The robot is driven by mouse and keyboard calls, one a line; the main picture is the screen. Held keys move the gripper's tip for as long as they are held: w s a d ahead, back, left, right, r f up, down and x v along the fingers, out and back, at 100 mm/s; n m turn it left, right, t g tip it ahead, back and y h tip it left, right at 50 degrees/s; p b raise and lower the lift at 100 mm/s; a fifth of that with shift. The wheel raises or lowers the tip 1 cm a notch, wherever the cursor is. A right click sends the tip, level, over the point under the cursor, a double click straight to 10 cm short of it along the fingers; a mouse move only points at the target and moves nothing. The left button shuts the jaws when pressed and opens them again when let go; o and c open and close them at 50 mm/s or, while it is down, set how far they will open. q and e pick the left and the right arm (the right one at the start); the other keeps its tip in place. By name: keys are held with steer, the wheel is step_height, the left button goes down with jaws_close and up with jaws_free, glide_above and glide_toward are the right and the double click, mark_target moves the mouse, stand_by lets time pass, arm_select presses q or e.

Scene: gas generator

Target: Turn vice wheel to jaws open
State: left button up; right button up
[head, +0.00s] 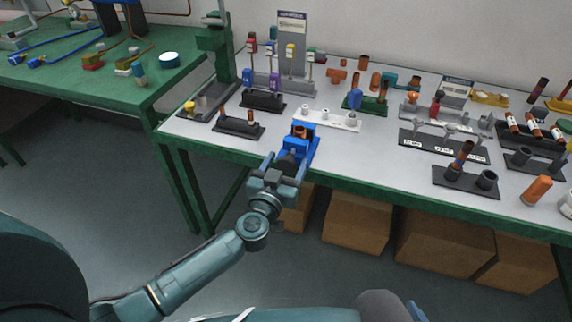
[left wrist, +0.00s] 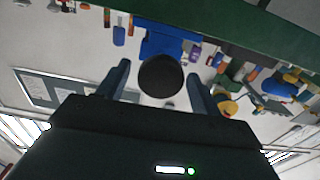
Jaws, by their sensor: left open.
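A blue vice (head: 304,132) stands at the front edge of the grey-topped bench, with an orange-brown piece at its top. My left gripper (head: 280,162) is in front of the vice, at the side facing me. In the left wrist view the dark round vice wheel (left wrist: 161,76) lies between the two spread fingers of the gripper (left wrist: 157,85), with visible gaps on both sides. Blue vice body (left wrist: 165,40) shows behind the wheel. In the head view the wheel is mostly hidden by the gripper. My right gripper is not in view.
The bench (head: 345,165) holds black stands (head: 238,127), a white holder (head: 328,119) and a green press (head: 214,50) near the vice. Cardboard boxes (head: 357,222) stand under it. A green table (head: 90,85) stands at left. The floor before the bench is clear.

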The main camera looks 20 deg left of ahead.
arm_select(q)
steer(key=shift+w, duration=0.2)
steer(key=c, duration=0.9)
steer(key=shift+c, duration=0.3)
